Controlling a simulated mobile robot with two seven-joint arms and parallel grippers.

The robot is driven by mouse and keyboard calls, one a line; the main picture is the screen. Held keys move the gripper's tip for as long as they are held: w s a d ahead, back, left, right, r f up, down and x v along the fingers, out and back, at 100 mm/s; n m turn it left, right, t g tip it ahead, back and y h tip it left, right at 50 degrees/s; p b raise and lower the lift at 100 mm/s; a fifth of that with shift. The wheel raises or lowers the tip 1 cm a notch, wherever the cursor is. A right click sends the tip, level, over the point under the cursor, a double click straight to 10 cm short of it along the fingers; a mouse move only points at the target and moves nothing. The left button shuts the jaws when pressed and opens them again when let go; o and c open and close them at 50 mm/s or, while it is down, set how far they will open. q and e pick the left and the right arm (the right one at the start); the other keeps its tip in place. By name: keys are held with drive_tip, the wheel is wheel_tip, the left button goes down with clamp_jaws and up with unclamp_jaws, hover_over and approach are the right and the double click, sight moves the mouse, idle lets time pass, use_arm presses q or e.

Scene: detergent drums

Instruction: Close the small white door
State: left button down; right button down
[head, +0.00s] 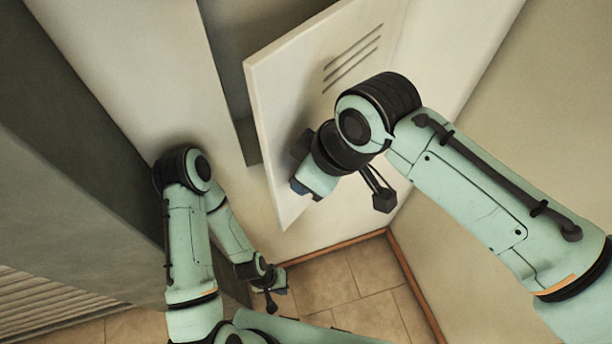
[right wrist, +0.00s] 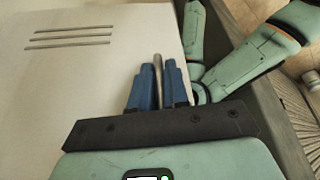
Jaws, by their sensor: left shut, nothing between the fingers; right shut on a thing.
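The small white door (head: 300,75) has several slots near its top and stands ajar, swung out from the dark opening (head: 232,85) in the pale wall. In the right wrist view, the door (right wrist: 75,80) fills the left side. My right gripper (head: 305,192) is at the door's face near its free edge. Its blue fingers (right wrist: 157,85) are shut on a thin greyish bar (right wrist: 158,68), which looks like the door's handle. My left gripper (head: 283,291) is shut and empty, low down near the floor, apart from the door.
A dark grey cabinet side (head: 70,170) stands at the left, close to my left arm. A beige wall (head: 520,150) stands at the right. The tiled floor (head: 335,280) below the door shows free room. A louvred panel (head: 45,305) is at the lower left.

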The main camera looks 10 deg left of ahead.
drive_tip(key=c, duration=1.2)
unclamp_jaws()
drive_tip(key=p+v, duration=0.1)
drive_tip(key=v, duration=0.6)
drive_tip(key=shift+r, duration=0.2)
drive_tip(key=shift+s+d, duration=0.1)
drive_tip(key=shift+d, duration=0.05)
